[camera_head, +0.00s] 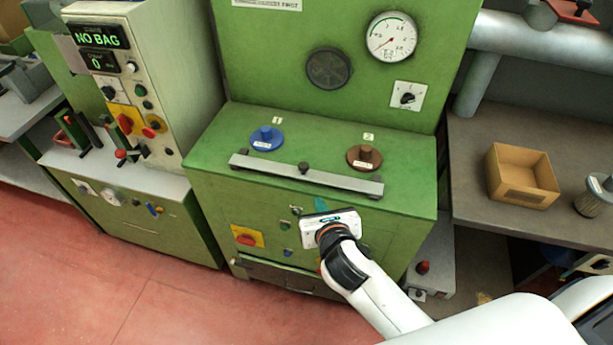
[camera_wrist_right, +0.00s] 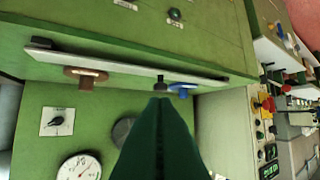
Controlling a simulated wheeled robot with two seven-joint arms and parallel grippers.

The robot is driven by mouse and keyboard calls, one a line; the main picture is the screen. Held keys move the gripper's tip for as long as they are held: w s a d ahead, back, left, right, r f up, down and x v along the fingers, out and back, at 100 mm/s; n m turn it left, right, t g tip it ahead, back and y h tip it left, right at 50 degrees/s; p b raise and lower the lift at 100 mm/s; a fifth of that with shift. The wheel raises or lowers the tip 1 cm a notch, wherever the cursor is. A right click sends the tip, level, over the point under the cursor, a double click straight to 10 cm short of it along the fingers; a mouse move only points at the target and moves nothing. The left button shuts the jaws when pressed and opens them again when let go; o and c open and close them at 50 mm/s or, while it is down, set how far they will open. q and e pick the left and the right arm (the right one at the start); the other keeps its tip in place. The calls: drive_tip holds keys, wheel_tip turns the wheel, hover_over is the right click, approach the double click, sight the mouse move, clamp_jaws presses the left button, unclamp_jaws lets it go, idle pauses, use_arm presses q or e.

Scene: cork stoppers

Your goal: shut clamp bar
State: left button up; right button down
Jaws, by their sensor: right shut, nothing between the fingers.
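The clamp bar (camera_head: 335,180) is a long grey bar with a small black knob (camera_head: 304,168) at its middle. It lies along the front top edge of the green machine (camera_head: 215,190), in front of a blue stopper (camera_head: 266,138) and a brown stopper (camera_head: 364,157). My right gripper (camera_head: 320,204) is in front of the machine's front face, below the bar's right half, its fingers mostly hidden by the wrist. In the right wrist view the bar (camera_wrist_right: 110,60) appears upside down, and the shut, empty dark green fingers (camera_wrist_right: 160,102) point toward the knob (camera_wrist_right: 160,84). No contact is visible. My left gripper is out of view.
A control cabinet (camera_head: 175,80) reading "NO BAG" stands at the left. A gauge (camera_head: 391,37) and a rotary switch (camera_head: 407,96) are on the upright panel behind. A cardboard box (camera_head: 522,176) sits on the right-hand bench. Buttons, including a red one (camera_head: 247,238), are on the machine's front.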

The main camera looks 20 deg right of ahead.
sight(305, 169)
drive_tip(key=x, duration=0.9)
drive_tip(key=r+x, duration=0.1)
drive_tip(key=x, duration=0.3)
drive_tip(key=shift+w+d+f+p, duration=0.1)
drive_tip(key=shift+w+f+p, duration=0.1)
drive_tip(key=shift+w+p, duration=0.3)
drive_tip(key=shift+w, duration=0.1)
drive_tip(key=shift+w+d+r, duration=0.1)
drive_tip(key=shift+w+r, duration=0.05)
drive_tip(key=w+d+p, duration=0.1)
drive_tip(key=w, duration=0.1)
drive_tip(key=w+d+p, duration=0.1)
drive_tip(key=w, duration=0.1)
drive_tip(key=shift+d+p, duration=0.35)
drive_tip(key=shift+w+d, duration=0.1)
drive_tip(key=shift+d, duration=0.15)
drive_tip(key=shift+r, duration=0.1)
